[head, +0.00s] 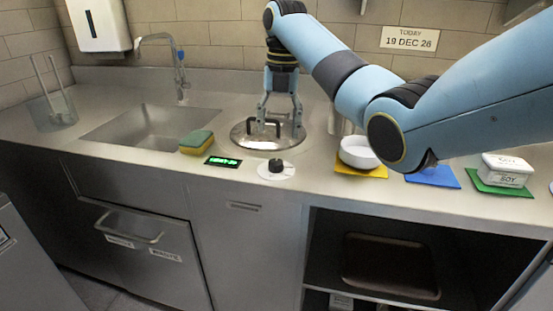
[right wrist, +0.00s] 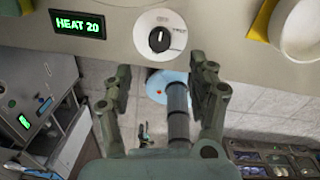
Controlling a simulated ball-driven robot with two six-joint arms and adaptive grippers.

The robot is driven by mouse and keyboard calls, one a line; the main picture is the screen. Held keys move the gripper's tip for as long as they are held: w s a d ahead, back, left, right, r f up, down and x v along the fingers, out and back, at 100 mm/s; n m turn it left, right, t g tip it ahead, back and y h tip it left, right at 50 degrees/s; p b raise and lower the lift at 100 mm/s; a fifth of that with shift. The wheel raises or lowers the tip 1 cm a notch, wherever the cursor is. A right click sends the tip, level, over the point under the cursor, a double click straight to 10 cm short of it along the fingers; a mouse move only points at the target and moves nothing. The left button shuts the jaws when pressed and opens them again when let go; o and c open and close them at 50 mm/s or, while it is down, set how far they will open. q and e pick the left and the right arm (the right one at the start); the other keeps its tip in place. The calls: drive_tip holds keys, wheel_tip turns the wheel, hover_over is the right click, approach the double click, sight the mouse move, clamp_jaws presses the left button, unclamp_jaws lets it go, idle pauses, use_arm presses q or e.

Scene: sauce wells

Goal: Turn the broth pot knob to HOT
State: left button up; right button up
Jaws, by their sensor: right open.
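The broth pot knob (head: 276,166) is black on a round white dial at the counter's front edge. In the right wrist view the knob (right wrist: 159,39) has a pale pointer line, and the dial lettering is too small to read. A small display (head: 222,161) left of the knob shows green text; in the right wrist view the display (right wrist: 78,24) reads HEAT 20. The steel pot lid (head: 246,138) with a black handle lies behind the knob. My right gripper (head: 281,118) is open, pointing down over the lid, apart from the knob. My left gripper is out of view.
A green-and-yellow sponge (head: 196,142) lies left of the display, by the sink (head: 150,128). A white bowl (head: 358,152) on a yellow mat stands to the right. A blue mat (head: 433,177) and a SOY container (head: 506,168) are farther right.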

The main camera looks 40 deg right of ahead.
sight(276, 162)
drive_tip(key=f, duration=0.9)
drive_tip(key=shift+w+a+f, duration=0.15)
drive_tip(key=shift+a, duration=0.1)
drive_tip(key=c, duration=1.1)
drive_tip(key=shift+c, duration=0.2)
